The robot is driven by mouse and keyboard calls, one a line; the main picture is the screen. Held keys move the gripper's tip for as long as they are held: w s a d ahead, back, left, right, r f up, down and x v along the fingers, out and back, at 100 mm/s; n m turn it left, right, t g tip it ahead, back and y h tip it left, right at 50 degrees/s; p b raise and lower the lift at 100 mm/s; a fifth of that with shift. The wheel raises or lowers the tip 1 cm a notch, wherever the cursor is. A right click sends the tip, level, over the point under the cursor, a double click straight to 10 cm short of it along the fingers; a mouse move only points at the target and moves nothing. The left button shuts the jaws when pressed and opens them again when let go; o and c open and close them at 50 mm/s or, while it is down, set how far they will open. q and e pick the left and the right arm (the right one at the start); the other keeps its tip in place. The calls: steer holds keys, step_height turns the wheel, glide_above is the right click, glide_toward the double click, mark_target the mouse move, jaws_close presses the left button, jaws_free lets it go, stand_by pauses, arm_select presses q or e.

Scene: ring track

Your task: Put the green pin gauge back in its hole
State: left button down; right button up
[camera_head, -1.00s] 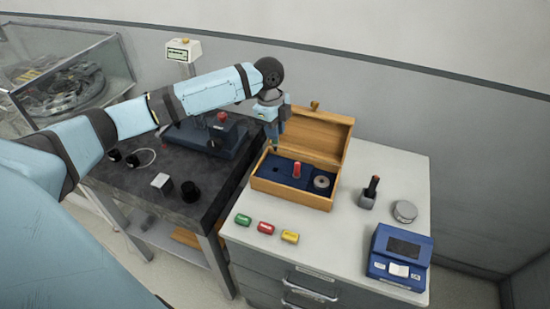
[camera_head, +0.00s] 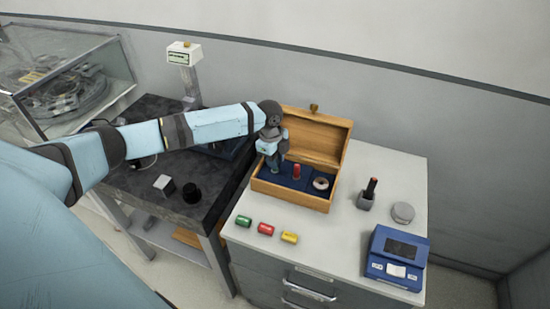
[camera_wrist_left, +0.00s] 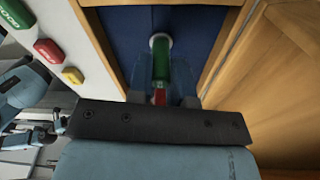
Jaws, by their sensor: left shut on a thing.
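My left gripper (camera_head: 276,163) is over the left part of the wooden box (camera_head: 290,199), shut on the green pin gauge (camera_wrist_left: 161,60). In the left wrist view the pin stands between the fingers (camera_wrist_left: 160,85), over the blue insert (camera_wrist_left: 115,40). A pale round end or rim shows at its far end. The hole is hidden, and I cannot tell whether the pin's tip is inside it. A red pin (camera_head: 296,171) stands upright in the middle of the insert, close beside the gripper. Parts of my other arm seem to show in the left wrist view, with its jaws unclear.
The box's open lid (camera_head: 318,136) rises behind. A metal ring (camera_head: 321,183) sits in the insert's right part. Green (camera_head: 244,221), red (camera_head: 266,229) and yellow (camera_head: 289,237) labelled pieces lie in front. A dark-handled tool in a holder (camera_head: 367,198) and a blue instrument (camera_head: 399,258) stand right.

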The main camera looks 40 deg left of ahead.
arm_select(q)
steer(key=shift+f, duration=0.15)
steer(key=c, duration=1)
jaws_free()
steer(key=shift+c, duration=0.2)
